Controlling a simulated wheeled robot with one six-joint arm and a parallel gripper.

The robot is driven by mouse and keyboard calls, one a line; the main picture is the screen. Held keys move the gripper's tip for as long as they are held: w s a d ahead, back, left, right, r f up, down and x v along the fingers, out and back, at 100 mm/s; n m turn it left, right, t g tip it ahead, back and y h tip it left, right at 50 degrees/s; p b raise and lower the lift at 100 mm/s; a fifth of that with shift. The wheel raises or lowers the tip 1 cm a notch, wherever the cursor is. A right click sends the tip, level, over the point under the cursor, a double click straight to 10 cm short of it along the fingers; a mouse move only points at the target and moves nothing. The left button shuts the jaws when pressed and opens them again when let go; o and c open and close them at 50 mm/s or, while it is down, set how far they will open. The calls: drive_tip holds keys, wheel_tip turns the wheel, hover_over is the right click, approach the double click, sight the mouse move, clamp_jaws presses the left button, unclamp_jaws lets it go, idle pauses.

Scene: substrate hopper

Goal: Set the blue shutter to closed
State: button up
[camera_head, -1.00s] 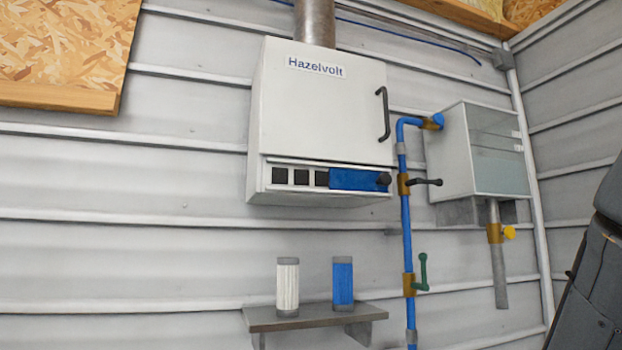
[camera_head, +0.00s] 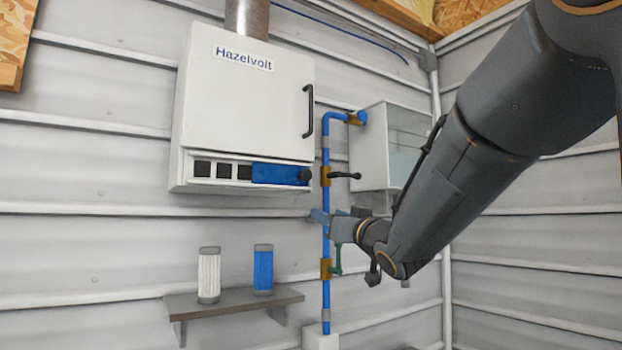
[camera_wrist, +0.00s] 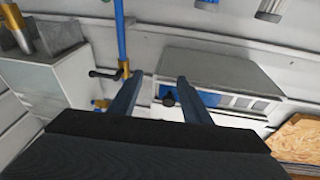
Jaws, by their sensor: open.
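The blue shutter (camera_head: 278,174) is a flat blue panel in the strip along the bottom of the white Hazelvolt box (camera_head: 245,110). It covers the right part of the strip. Several dark square openings (camera_head: 223,170) show uncovered to its left. A black knob (camera_head: 304,174) sits at its right end. My gripper (camera_head: 318,216) is open and empty, below and slightly right of the knob in the head view. In the wrist view the shutter (camera_wrist: 208,99) and knob (camera_wrist: 168,99) appear between and beside my open fingers (camera_wrist: 159,78), with no contact visible.
A blue pipe (camera_head: 326,240) with a black-handled valve (camera_head: 343,176) and a green-handled valve (camera_head: 333,262) runs close by my gripper. A glass-fronted box (camera_head: 370,140) is behind my arm. A shelf (camera_head: 235,303) holds a white and a blue cylinder (camera_head: 263,270).

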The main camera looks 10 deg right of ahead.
sight(307, 174)
wheel_tip(307, 174, up, 7)
drive_tip(key=s+a+n+t+y, duration=0.1)
drive_tip(key=s+a+n+y, duration=0.1)
drive_tip(key=y, duration=0.1)
drive_tip(key=p+x, duration=0.1)
drive_tip(key=x, duration=0.1)
drive_tip(key=p+x, duration=0.1)
drive_tip(key=x, duration=0.2)
drive_tip(key=p+x, duration=0.1)
drive_tip(key=x, duration=0.1)
drive_tip(key=shift+w+d+r, duration=0.15)
drive_tip(key=shift+w+r, duration=0.1)
drive_tip(key=shift+w, duration=0.1)
clamp_jaws()
